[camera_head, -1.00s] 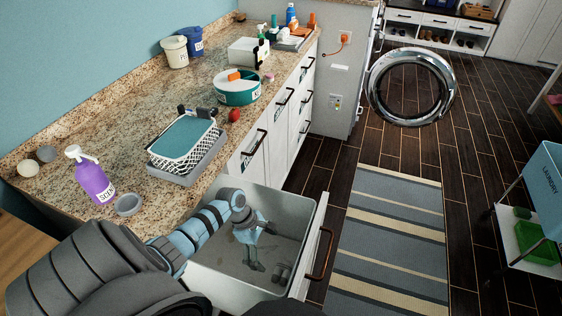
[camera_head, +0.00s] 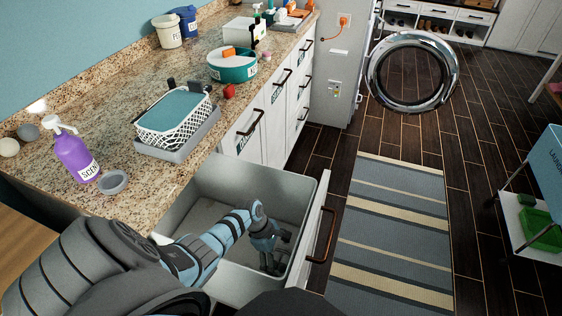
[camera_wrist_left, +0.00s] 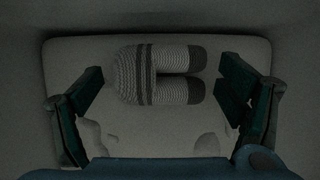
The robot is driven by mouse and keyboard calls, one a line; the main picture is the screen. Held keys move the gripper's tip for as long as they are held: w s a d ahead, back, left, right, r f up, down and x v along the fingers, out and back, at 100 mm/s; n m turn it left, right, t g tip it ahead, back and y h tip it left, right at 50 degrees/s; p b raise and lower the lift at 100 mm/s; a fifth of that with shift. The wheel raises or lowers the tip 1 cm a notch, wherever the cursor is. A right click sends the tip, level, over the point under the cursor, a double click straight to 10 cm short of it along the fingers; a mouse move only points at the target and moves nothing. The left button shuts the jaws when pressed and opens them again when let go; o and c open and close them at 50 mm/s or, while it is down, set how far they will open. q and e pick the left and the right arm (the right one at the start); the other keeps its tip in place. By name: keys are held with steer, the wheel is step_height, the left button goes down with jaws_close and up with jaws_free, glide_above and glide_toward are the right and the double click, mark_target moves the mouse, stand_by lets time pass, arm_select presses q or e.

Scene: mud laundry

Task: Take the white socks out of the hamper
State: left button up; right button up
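The hamper (camera_head: 184,209) is a grey pull-out bin under the counter, standing open. My left arm reaches into it from the left, and my left gripper (camera_head: 269,254) points down inside. The left wrist view shows the socks (camera_wrist_left: 158,75), a pale ribbed pair with dark bands, lying folded on the hamper floor. The left gripper (camera_wrist_left: 162,98) is open there, with one finger to each side of the socks and apart from them. In the head view I cannot make out the socks clearly beside the gripper. My right gripper is not in view.
The hamper's walls and front panel (camera_head: 320,232) surround the left gripper. The counter (camera_head: 110,125) above holds a purple bottle (camera_head: 76,158), a white basket (camera_head: 175,122) and a teal bowl (camera_head: 232,68). A striped rug (camera_head: 390,225) lies right of the hamper, with a laundry cart (camera_head: 545,180) beyond.

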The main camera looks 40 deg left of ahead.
arm_select(q)
steer(key=c, duration=0.9)
steer(key=shift+r+p, duration=0.4)
steer(key=shift+r, duration=0.1)
step_height(320, 180, up, 20)
steer(key=f+p, duration=0.1)
steer(key=p, duration=1)
step_height(320, 180, up, 34)
steer(key=p, duration=0.7)
glide_above(279, 254)
steer(key=s+d, duration=0.4)
steer(key=s, duration=0.1)
steer(key=s+d, duration=0.2)
steer(key=s, duration=0.1)
